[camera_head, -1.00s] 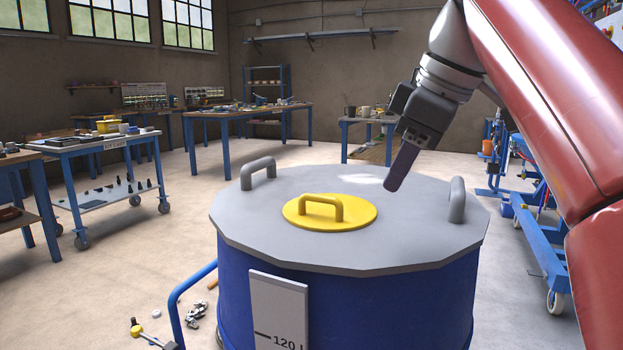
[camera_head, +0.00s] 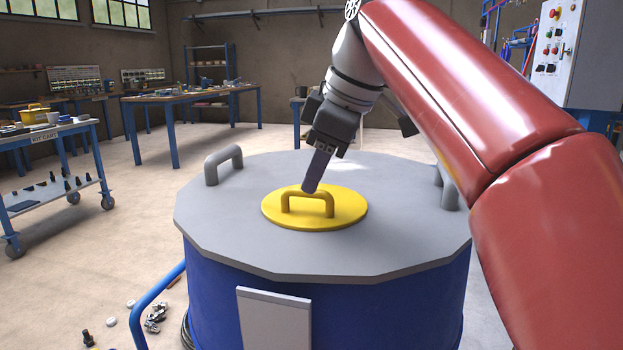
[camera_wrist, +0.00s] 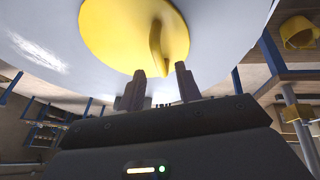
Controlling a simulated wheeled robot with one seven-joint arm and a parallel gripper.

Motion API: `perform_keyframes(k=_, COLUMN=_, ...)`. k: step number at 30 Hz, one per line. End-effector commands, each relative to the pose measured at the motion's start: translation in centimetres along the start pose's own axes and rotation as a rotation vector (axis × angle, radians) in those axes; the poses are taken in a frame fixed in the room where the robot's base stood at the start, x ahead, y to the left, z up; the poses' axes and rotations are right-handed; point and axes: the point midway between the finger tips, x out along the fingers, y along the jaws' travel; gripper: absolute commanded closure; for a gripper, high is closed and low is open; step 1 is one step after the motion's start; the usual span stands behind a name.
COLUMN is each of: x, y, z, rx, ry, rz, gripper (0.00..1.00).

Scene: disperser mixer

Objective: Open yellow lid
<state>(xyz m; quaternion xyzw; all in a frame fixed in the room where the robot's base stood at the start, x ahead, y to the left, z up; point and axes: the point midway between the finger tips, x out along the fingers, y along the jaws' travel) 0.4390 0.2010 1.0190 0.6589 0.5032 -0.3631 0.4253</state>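The yellow lid (camera_head: 345,212) is a round disc lying flat on the grey drum cover (camera_head: 225,225). Its arched yellow handle (camera_head: 325,203) stands upright. My gripper (camera_head: 311,188) points down at the handle, its fingertips overlapping the handle's top in the head view; whether they touch it I cannot tell. In the wrist view my gripper (camera_wrist: 160,72) has two fingers apart. The yellow lid (camera_wrist: 110,35) fills the top there, and its handle (camera_wrist: 158,45) lines up with the gap between the fingers. Nothing is held.
The blue drum (camera_head: 220,300) carries the cover, with a grey handle (camera_head: 222,163) at the left and another (camera_head: 449,190) at the right. A blue cart (camera_head: 55,190) stands left and a control box (camera_head: 560,50) is at the upper right. Small parts lie on the floor.

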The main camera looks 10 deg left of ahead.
Motion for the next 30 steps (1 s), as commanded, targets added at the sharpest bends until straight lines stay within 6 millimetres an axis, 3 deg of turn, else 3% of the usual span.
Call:
perform_keyframes(k=6, x=2.2, y=0.0, z=0.0, rx=0.0, ry=0.0, rz=0.0, gripper=0.66)
perform_keyframes(k=15, x=2.4, y=0.0, z=0.0, rx=0.0, ry=0.001, rz=0.001, gripper=0.66)
perform_keyframes(k=23, x=2.4, y=0.0, z=0.0, rx=0.0, ry=0.001, rz=0.0, gripper=0.98)
perform_keyframes(k=30, x=2.4, y=0.0, z=0.0, rx=0.0, ry=0.001, rz=0.0, gripper=1.0)
